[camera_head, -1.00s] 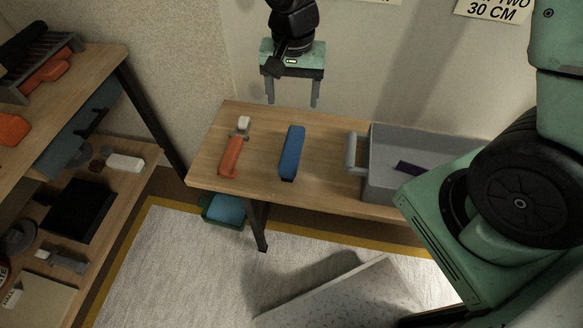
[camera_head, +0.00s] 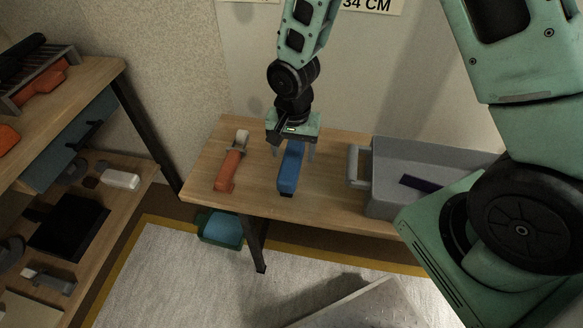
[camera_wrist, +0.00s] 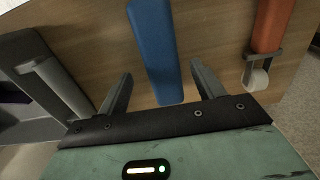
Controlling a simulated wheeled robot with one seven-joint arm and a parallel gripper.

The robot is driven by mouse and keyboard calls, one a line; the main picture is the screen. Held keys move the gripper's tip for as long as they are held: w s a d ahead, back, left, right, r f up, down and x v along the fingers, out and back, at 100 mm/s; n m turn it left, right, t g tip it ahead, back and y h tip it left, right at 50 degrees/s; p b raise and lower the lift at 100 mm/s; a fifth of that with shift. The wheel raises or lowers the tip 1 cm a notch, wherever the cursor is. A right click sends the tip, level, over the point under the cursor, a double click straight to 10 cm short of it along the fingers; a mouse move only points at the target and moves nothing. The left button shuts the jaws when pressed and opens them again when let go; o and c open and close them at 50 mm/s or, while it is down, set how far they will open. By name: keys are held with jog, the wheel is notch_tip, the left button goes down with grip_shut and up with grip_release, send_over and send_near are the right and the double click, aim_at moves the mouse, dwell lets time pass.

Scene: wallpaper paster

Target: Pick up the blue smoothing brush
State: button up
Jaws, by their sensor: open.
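The blue smoothing brush (camera_head: 289,172) lies on the wooden table, between an orange-handled tool and a grey bin. My gripper (camera_head: 293,154) is open above the brush's far end, with one finger to each side of it in the head view. In the wrist view, the brush (camera_wrist: 157,50) runs down from the top edge, its near end between the open fingers of my gripper (camera_wrist: 160,92). The fingers appear apart from the brush. The gripper body hides part of the brush's far end in the head view.
The orange-handled tool (camera_head: 230,168) lies left of the brush and shows in the wrist view (camera_wrist: 270,30). The grey bin (camera_head: 380,205) with a handle stands to the right. A shelf (camera_head: 95,80) is at left. Bare table (camera_head: 325,190) lies between brush and bin.

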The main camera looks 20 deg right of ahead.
aim_at(292, 158)
jog(key=f, duration=0.2)
jog(key=f+b, duration=0.1)
jog(key=f, duration=0.2)
jog(key=shift+s+a, duration=0.1)
jog(key=shift+a, duration=0.1)
jog(key=c, duration=1.2)
jog(key=shift+c, duration=0.2)
notch_tip(292, 158, up, 10)
jog(key=shift+r+p, duration=0.1)
jog(key=shift+p, duration=0.9)
